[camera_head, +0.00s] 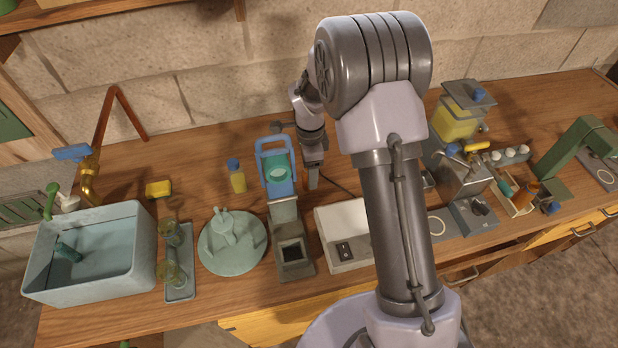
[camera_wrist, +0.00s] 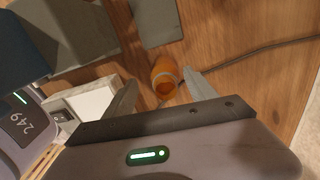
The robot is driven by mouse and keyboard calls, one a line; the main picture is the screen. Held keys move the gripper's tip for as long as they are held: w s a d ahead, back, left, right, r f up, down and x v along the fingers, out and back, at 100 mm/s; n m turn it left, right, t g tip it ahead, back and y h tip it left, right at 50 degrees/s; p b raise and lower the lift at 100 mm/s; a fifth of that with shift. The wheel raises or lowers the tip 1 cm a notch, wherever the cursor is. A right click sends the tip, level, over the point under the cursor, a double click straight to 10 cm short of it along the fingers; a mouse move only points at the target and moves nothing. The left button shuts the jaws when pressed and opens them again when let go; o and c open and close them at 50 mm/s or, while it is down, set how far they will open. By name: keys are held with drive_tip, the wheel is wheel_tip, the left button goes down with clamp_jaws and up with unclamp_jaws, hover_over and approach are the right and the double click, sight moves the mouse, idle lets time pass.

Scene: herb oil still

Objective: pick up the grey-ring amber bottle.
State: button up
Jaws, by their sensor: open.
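In the wrist view an amber bottle (camera_wrist: 165,77) stands on the wooden counter, its open mouth facing the camera. A grey ring cannot be made out on it. My gripper (camera_wrist: 161,86) is open, with one finger on each side of the bottle in the picture. A gap shows on the right side; contact or depth cannot be told. In the head view my gripper (camera_head: 312,178) is low over the counter, right of the blue-framed device, and the bottle there is not visible. Another amber bottle (camera_head: 525,192) shows in a small rack at the right.
The blue-framed device (camera_head: 278,170) stands close left of my gripper, and a white box (camera_head: 342,236) lies in front. A dark cable (camera_wrist: 250,52) runs over the counter near the bottle. A yellow-filled bottle (camera_head: 237,180) and a round green dish (camera_head: 232,255) are further left.

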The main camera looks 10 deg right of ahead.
drive_tip(key=f, duration=0.2)
drive_tip(key=f+b, duration=0.1)
drive_tip(key=f, duration=0.3)
drive_tip(key=shift+w+b, duration=0.3)
drive_tip(key=shift+w, duration=0.05)
drive_tip(key=shift+r, duration=0.1)
clamp_jaws()
drive_tip(key=shift+r, duration=0.15)
